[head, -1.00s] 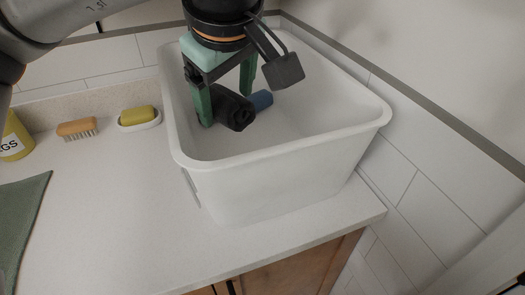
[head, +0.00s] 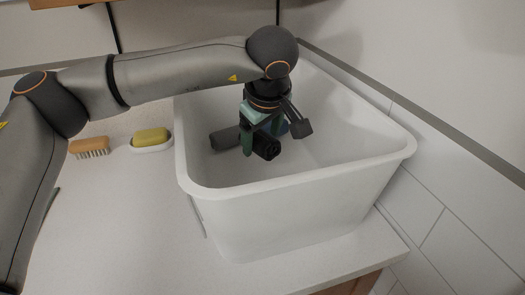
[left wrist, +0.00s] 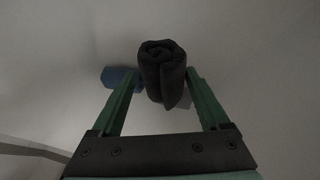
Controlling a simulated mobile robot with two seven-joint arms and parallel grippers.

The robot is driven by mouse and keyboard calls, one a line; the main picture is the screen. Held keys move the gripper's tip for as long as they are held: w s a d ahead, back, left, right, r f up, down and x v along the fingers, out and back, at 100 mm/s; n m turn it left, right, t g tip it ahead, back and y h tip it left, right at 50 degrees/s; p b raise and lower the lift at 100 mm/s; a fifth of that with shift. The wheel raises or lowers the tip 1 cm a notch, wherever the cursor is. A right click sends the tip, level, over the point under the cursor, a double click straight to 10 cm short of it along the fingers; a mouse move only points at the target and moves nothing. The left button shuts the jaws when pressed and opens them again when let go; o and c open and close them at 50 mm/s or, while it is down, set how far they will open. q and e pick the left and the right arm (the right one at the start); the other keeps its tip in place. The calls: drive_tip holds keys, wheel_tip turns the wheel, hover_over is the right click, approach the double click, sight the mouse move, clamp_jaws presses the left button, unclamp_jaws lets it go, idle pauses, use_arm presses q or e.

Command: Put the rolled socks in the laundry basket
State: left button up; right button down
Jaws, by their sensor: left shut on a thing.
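The rolled socks (head: 224,138) are a black roll, lying crosswise in my left gripper (head: 261,148). In the left wrist view the socks (left wrist: 162,72) show their spiral end between the two green fingers (left wrist: 160,92). The left gripper is shut on them and points down inside the white laundry basket (head: 300,180), below its rim. I cannot tell whether the roll touches the basket floor. A blue item (left wrist: 117,77) lies in the basket beside the socks, mostly hidden behind the gripper in the head view. My right gripper is not in view.
The basket stands on a pale counter (head: 130,220) near its right end, close to the tiled wall. A wooden brush (head: 89,147) and a yellow soap on a white dish (head: 151,148) lie left of it. The front counter is clear.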

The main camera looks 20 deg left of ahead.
use_arm(q)
drive_tip(key=shift+w+f, duration=0.35)
drive_tip(key=shift+f, duration=0.05)
drive_tip(key=shift+w+a+f, duration=0.1)
drive_tip(key=shift+w+f, duration=0.1)
drive_tip(key=shift+f, duration=1.55)
drive_tip(key=shift+f+b, duration=0.15)
drive_tip(key=shift+b, duration=0.2)
drive_tip(key=o, duration=1.4)
drive_tip(key=shift+c, duration=0.2)
drive_tip(key=shift+r, duration=0.35)
drive_tip(key=p+v, duration=0.1)
drive_tip(key=v, duration=1)
drive_tip(key=shift+s+r, duration=0.25)
